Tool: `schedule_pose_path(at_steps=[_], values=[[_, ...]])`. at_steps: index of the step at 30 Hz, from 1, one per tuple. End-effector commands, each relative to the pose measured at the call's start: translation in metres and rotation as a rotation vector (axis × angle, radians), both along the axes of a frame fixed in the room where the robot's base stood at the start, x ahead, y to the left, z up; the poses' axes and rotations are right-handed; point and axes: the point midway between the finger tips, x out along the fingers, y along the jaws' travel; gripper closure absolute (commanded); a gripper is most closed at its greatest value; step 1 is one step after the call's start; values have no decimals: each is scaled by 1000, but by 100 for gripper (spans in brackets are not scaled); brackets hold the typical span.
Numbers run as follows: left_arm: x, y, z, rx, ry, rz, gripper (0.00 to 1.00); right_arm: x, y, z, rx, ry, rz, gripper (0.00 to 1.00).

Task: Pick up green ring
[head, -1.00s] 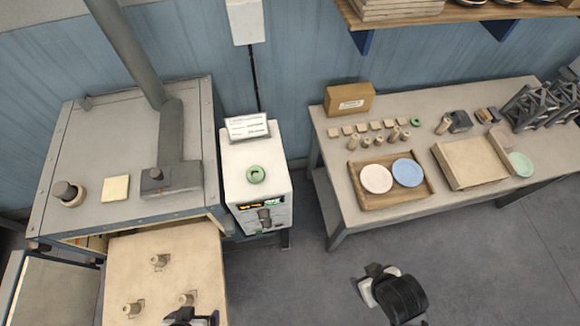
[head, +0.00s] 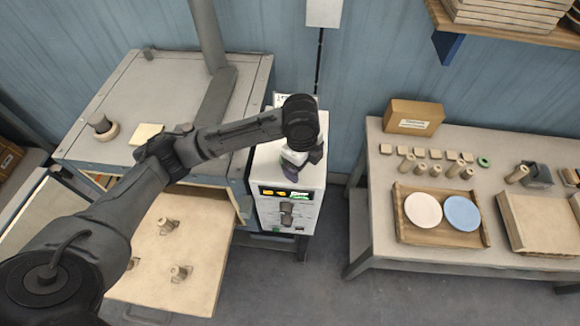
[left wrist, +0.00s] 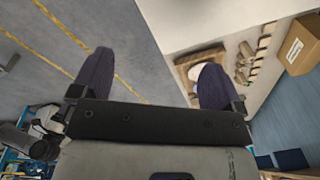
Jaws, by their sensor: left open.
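My left gripper (head: 298,168) is over the control box. In the left wrist view the left gripper (left wrist: 155,80) is open with nothing visible between its fingers. My right gripper is out of view.
A tray (head: 402,232) with a white and a blue plate sits on the table (head: 375,165), with wooden pegs and a cardboard box (head: 413,116) behind it. The oven (head: 160,85) with its pulled-out peg board (head: 205,235) stands at left. Floor between is clear.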

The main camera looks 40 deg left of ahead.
Motion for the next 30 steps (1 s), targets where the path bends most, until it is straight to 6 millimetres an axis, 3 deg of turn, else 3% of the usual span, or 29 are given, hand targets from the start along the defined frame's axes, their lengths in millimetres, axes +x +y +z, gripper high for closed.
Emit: schedule_pose_path(at_steps=[1, 6, 13, 30], values=[[10, 15, 6, 22, 3, -14, 7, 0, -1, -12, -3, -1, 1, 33], [23, 48, 36, 52, 37, -59, 7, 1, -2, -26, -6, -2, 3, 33], [29, 71, 56, 57, 60, -81, 7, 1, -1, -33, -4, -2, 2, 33], [29, 73, -18, 56, 64, -84, 7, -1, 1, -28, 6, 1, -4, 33]])
